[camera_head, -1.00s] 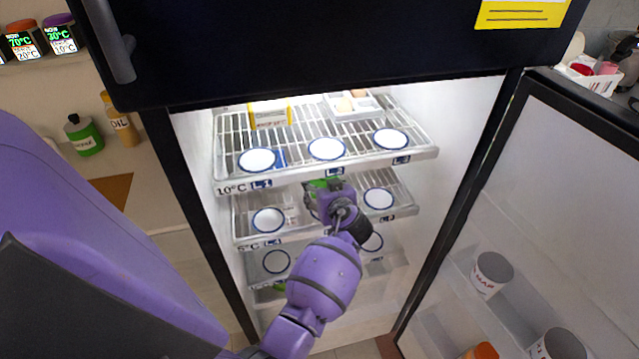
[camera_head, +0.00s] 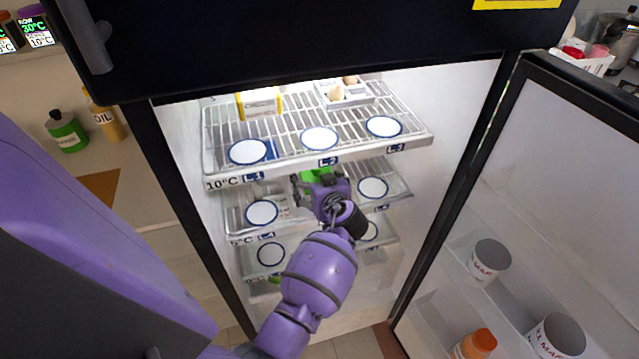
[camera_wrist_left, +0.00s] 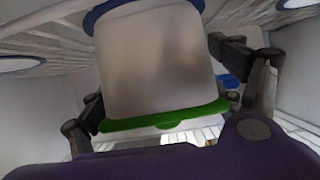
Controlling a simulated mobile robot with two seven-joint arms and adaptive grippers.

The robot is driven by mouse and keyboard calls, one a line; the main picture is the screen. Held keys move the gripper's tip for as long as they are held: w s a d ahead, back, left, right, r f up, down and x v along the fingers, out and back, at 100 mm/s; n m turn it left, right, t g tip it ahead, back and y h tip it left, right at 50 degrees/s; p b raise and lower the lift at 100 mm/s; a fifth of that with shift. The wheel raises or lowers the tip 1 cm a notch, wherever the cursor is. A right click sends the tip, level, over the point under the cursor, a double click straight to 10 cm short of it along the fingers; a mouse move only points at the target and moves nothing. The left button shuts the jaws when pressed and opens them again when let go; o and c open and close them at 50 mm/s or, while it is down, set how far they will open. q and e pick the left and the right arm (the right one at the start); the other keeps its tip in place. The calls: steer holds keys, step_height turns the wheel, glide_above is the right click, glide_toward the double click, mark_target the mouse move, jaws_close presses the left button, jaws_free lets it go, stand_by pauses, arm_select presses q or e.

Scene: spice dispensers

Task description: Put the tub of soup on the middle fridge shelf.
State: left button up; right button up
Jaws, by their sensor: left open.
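The tub of soup is pale with a green lid (camera_head: 316,175). It stands on the middle fridge shelf (camera_head: 290,229), mostly hidden behind my left gripper (camera_head: 318,184) in the head view. In the left wrist view the tub (camera_wrist_left: 155,65) fills the middle and appears upside down, its base at a blue-ringed white marker. My left gripper (camera_wrist_left: 160,78) is open, one finger on each side of the tub. I cannot tell whether a finger touches it. My right gripper is not in view.
The top shelf (camera_head: 400,150) is close above my gripper. It holds a yellow box (camera_head: 258,103) and an egg tray (camera_head: 345,93). Free round markers (camera_head: 262,212) (camera_head: 373,187) lie on either side of the tub. The open door (camera_head: 540,170) stands to the right, with jars (camera_head: 489,260).

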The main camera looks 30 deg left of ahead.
arm_select(q)
steer(key=b+v, duration=0.1)
steer(key=v, duration=1.1)
steer(key=shift+w, duration=0.1)
